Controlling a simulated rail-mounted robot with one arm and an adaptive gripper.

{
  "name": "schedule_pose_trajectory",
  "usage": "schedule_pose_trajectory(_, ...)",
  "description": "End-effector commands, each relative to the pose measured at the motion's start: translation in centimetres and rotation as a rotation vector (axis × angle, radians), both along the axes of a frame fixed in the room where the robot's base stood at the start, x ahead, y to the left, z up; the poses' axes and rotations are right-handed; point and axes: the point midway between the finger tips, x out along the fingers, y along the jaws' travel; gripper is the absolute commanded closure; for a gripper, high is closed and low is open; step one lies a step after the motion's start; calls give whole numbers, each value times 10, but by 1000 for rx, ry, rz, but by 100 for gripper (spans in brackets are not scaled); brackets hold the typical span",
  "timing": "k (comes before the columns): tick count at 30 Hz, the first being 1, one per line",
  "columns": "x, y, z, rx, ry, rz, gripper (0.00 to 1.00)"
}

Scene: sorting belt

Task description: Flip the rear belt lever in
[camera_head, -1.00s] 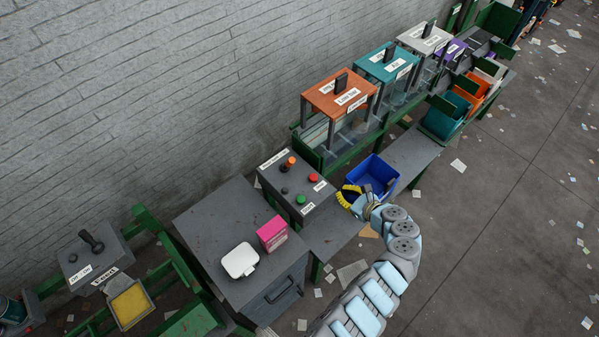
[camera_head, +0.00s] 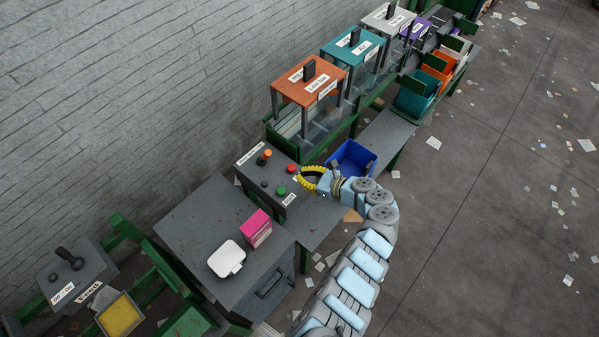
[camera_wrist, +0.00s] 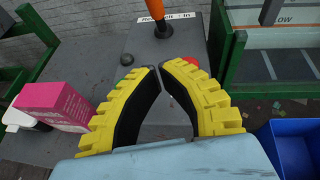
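The control box (camera_head: 246,172) is grey with a label at its rear edge, which reads as the rear belt's "In" in the wrist view (camera_wrist: 168,18). The rear belt lever (camera_head: 266,154) has an orange knob and stands at the box's rear; it also shows at the top of the wrist view (camera_wrist: 238,17), partly cut off. My gripper (camera_head: 304,176) is at the box's right side, close to the red button (camera_head: 292,168), apart from the lever. In the wrist view its yellow fingers (camera_wrist: 160,67) meet at the tips with nothing between them.
A green button (camera_head: 281,190) and a black one (camera_head: 264,184) are on the box. A blue bin (camera_head: 366,164) stands right of my gripper. A pink box (camera_head: 257,229) and a white case (camera_head: 226,259) lie on the cabinet at front. An orange-topped frame (camera_head: 309,83) rises behind.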

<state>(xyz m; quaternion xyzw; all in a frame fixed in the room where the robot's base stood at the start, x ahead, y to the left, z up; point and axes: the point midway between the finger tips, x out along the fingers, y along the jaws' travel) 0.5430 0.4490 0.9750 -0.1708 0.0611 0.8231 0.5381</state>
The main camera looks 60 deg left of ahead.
Motion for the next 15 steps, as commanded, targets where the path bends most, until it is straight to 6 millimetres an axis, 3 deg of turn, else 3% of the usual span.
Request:
schedule_pose_trajectory(10,-23,51,-23,-3,2,5,100)
schedule_pose_trajectory(15,-31,71,-25,-2,-1,2,100)
